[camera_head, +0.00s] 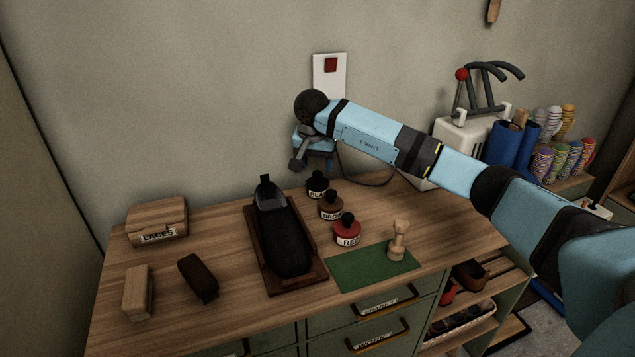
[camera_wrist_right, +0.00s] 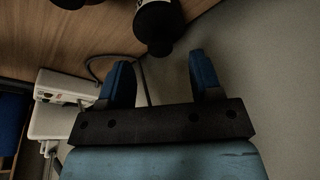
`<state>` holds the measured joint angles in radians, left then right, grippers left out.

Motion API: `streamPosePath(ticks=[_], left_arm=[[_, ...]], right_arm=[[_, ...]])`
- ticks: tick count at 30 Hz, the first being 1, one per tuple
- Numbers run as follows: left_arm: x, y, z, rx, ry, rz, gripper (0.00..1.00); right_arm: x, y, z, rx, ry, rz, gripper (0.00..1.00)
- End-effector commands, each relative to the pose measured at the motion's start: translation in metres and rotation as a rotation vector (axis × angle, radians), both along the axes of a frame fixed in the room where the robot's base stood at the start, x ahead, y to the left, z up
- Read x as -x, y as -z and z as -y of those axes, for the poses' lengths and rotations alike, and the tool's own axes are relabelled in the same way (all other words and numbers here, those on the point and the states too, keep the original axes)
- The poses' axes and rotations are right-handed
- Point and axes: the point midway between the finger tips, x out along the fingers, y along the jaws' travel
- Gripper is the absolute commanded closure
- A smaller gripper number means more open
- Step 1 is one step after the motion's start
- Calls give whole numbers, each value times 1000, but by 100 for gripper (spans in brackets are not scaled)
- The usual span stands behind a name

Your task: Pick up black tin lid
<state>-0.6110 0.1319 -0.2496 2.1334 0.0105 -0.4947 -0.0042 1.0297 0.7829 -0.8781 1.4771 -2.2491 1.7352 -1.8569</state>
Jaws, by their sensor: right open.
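The black tin (camera_head: 317,188), labelled "BLA…", stands on the bench near the wall. Its dark knobbed lid (camera_head: 317,174) is on top. In the right wrist view a dark tin with a dark lid (camera_wrist_right: 160,42) hangs into the top of the picture, just ahead of the fingertips; I take it to be the black one. My right gripper (camera_head: 303,158) is above and behind the tin, close to the wall. In the wrist view the right gripper (camera_wrist_right: 162,72) is open, with nothing between its blue fingers. My left gripper is not in view.
A brown tin (camera_head: 331,208) and a red tin (camera_head: 347,234) stand in front of the black one. A black shoe (camera_head: 282,235) on a wooden stand is to their left. A white machine (camera_head: 458,140) is at the right.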

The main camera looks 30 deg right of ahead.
Motion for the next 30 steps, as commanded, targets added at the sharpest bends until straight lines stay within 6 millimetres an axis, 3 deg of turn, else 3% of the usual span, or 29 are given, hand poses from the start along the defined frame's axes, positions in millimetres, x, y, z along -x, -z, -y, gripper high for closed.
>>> streamPosePath(ticks=[7, 14, 15, 22, 30], left_arm=[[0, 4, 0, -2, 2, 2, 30], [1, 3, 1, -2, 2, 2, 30], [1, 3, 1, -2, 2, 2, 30], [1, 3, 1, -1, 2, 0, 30], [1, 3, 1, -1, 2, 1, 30]], right_arm=[[-6, 38, 6, -1, -1, -2, 41], [-7, 41, 8, 0, -1, 0, 41], [-7, 41, 8, 0, -1, 0, 43], [-7, 41, 8, 0, -1, 0, 94], [-7, 40, 8, 0, 0, 0, 94]])
